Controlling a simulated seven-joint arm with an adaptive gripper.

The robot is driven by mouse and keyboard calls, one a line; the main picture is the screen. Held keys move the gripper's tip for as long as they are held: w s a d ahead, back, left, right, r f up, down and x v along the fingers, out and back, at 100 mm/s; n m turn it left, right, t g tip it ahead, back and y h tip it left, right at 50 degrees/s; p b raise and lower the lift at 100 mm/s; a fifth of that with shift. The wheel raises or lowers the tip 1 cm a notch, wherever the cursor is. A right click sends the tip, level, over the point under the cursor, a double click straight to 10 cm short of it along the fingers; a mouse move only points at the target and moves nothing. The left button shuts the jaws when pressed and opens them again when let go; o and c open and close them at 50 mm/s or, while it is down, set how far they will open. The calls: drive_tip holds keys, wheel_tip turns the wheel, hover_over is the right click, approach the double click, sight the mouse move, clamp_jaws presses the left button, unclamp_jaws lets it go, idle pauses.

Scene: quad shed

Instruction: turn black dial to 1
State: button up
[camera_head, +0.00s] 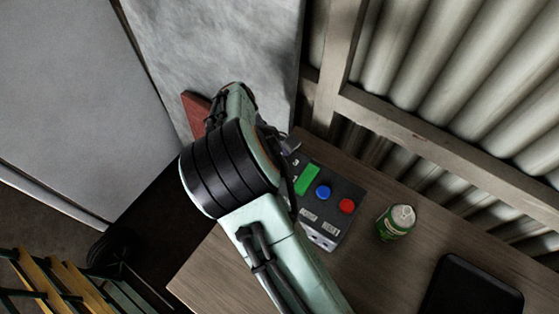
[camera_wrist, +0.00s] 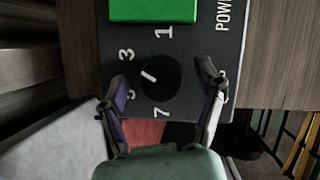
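The black dial (camera_wrist: 165,85) is a round knob on a dark control panel (camera_wrist: 235,62), in the middle of the wrist view. Its white pointer mark points to the upper left, roughly toward the printed 3. The 1 is above the dial and the 7 below it. My gripper (camera_wrist: 161,80) is open, one finger on each side of the dial, with visible gaps; I cannot tell its height above the panel. In the head view the panel (camera_head: 347,193) lies on the table, and my arm hides the dial.
A green button (camera_wrist: 152,10) is just above the dial. In the head view, blue (camera_head: 323,192) and red (camera_head: 347,206) buttons sit on the panel. A green can (camera_head: 391,222) and a black tablet-like object (camera_head: 472,288) are to the right on the wooden table (camera_head: 215,285).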

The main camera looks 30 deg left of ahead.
drive_tip(key=c, duration=1)
drive_tip(key=shift+m, duration=0.3)
drive_tip(key=m+g, duration=0.2)
drive_tip(key=m, duration=0.3)
drive_tip(key=m+g, duration=0.1)
drive_tip(key=m, duration=0.2)
drive_tip(key=m+g+y, duration=0.1)
drive_tip(key=m, duration=0.2)
drive_tip(key=shift+m, duration=0.3)
drive_tip(key=o, duration=1.2)
drive_tip(key=shift+g, duration=0.3)
